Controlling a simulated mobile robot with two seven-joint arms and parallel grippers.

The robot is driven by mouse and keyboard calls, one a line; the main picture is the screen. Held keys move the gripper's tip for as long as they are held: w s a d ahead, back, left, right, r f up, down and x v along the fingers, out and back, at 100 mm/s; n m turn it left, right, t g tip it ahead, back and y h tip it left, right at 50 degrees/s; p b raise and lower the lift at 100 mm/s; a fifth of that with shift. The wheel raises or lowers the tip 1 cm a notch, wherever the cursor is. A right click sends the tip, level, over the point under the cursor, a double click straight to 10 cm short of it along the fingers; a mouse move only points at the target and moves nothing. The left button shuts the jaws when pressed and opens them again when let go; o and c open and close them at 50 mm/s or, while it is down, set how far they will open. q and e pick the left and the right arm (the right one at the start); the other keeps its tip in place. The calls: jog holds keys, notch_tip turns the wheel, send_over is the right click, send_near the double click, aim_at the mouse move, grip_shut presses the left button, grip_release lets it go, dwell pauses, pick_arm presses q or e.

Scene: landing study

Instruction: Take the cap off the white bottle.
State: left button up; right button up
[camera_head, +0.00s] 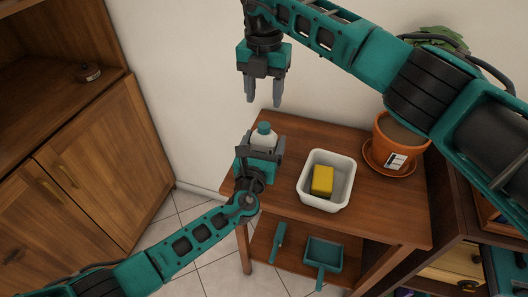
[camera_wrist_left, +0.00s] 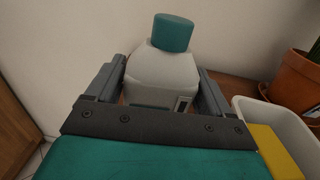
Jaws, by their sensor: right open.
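The white bottle (camera_head: 262,140) is upright at the left end of the wooden table, with its teal cap (camera_head: 264,127) on top. In the left wrist view the bottle (camera_wrist_left: 160,75) and the cap (camera_wrist_left: 173,32) show closely. My left gripper (camera_head: 262,149) has a finger against each side of the bottle's body, below the cap. The bottle's base is hidden, so I cannot tell whether it touches the table. My right gripper (camera_head: 264,102) is open and empty, pointing down above the cap, with a visible gap between them.
A white tub (camera_head: 340,202) holding a yellow block (camera_head: 322,180) stands on the wooden table (camera_head: 285,205), right of the bottle. A potted plant (camera_head: 398,135) stands further right. A teal dustpan (camera_head: 323,252) and brush (camera_head: 279,241) lie on the lower shelf. A wooden cabinet (camera_head: 95,180) is at left.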

aim_at(264, 125)
pick_arm(q)
jog(key=c, duration=1.2)
grip_shut()
pick_arm(e)
jog(key=shift+m, duration=0.4)
jog(key=m, duration=0.8)
jog(key=shift+f, duration=4)
jog(key=shift+c, duration=0.2)
